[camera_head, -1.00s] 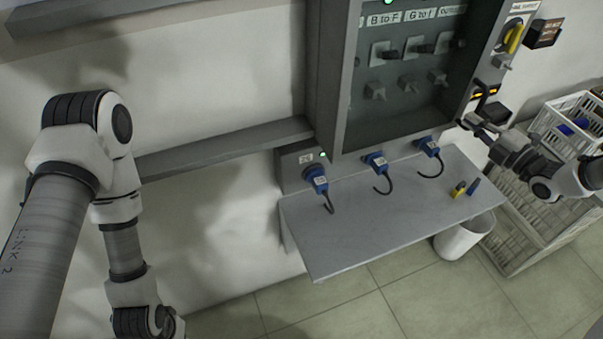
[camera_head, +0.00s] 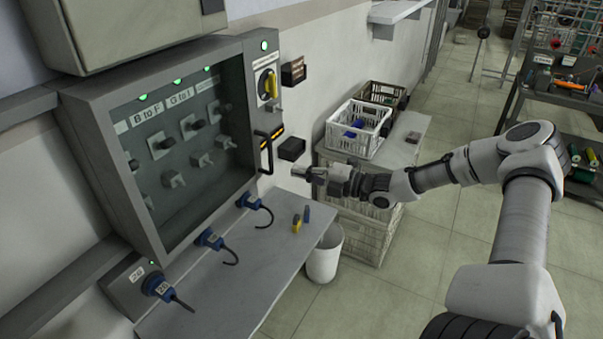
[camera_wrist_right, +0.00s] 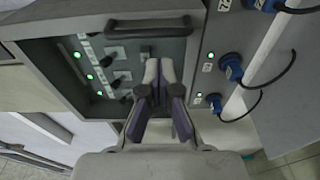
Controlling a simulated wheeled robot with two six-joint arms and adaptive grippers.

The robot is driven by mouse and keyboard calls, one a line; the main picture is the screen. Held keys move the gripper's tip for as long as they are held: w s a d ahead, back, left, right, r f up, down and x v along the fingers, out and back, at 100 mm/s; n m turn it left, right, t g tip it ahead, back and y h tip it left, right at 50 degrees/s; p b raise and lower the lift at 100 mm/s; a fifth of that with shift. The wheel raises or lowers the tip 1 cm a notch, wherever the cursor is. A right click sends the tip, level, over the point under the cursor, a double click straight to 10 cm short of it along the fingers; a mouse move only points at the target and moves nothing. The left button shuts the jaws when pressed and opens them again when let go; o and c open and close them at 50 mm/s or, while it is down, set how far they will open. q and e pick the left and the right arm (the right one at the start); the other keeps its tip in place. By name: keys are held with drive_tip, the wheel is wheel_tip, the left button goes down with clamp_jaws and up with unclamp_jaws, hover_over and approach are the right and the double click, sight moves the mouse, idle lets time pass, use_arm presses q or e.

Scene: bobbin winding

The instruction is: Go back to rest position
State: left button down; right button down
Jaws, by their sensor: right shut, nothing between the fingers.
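My right gripper (camera_head: 303,173) is shut and empty in the head view. It is held in the air in front of the right side of the grey control cabinet (camera_head: 150,245), close to the black door handle (camera_head: 266,152). In the right wrist view its two fingers (camera_wrist_right: 165,80) are together, with the cabinet's glass door (camera_wrist_right: 130,70) and blue plugs (camera_wrist_right: 231,66) beyond them. The cabinet door looks shut. My left arm and gripper are out of both current views.
A grey shelf (camera_head: 235,285) below the cabinet holds small yellow and blue items (camera_head: 297,223). A white bin (camera_head: 325,255) stands beside it. White crates (camera_head: 357,130) sit behind my right forearm. A tool rack (camera_head: 560,95) stands at the far right. Floor between is clear.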

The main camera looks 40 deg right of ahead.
drive_tip(key=shift+a, duration=0.3)
